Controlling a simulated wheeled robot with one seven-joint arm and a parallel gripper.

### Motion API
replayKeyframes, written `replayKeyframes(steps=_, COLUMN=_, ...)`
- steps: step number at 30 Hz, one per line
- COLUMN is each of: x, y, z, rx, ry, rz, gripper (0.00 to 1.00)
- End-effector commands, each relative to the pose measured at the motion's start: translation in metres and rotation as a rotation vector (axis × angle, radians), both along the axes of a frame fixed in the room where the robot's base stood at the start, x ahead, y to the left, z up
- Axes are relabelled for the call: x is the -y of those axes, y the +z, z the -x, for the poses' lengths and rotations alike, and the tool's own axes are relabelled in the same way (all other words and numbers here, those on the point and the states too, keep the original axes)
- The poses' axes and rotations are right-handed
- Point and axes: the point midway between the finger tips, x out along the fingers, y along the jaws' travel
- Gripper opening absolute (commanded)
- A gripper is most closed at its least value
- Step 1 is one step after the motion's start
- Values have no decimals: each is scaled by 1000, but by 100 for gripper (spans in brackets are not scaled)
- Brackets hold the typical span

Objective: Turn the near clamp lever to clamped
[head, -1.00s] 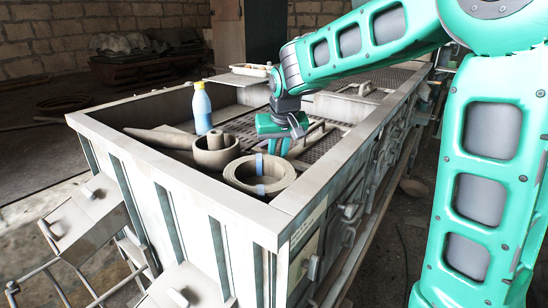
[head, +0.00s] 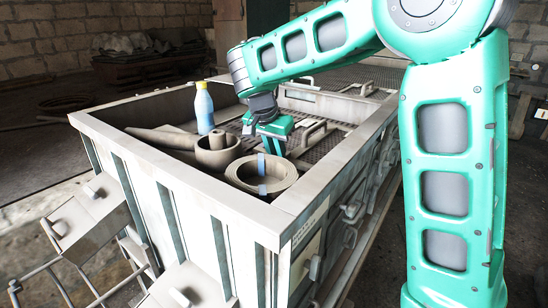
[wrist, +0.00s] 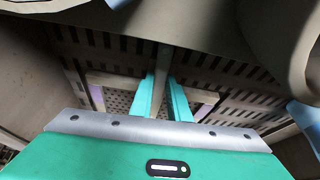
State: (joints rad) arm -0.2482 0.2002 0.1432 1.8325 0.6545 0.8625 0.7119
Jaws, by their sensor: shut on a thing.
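My gripper (head: 274,147) reaches down into the large pale metal box, just behind the ring-shaped roll. In the wrist view its two green fingers (wrist: 166,92) stand close together around a narrow grey-tan bar, which looks like the near clamp lever (wrist: 162,66). The bar runs up past the fingertips. In the head view the gripped part is hidden by my gripper and the roll. A pale bent handle (head: 312,132) stands just right of my gripper. I cannot tell whether the lever is at its clamped position.
The roll (head: 284,178) with blue bands, a round pot-like part (head: 217,160) and a blue bottle (head: 204,108) stand near my gripper. The box's rim (head: 190,196) surrounds them. A slotted grate (wrist: 215,85) lies below the fingers.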

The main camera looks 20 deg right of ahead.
Motion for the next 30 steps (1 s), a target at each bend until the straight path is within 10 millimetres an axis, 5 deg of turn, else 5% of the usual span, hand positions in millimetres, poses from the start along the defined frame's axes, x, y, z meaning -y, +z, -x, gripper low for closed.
replayKeyframes(steps=19, x=-2, y=0, z=0, rx=-3, ry=-50, rz=0, gripper=0)
replayKeyframes(steps=20, x=-2, y=0, z=0, rx=-3, ry=-50, rz=0, gripper=18)
replayKeyframes(steps=22, x=-2, y=0, z=0, rx=-2, ry=-49, rz=-1, gripper=34)
replayKeyframes(steps=30, x=-1, y=0, z=0, rx=-1, ry=-50, rz=0, gripper=34)
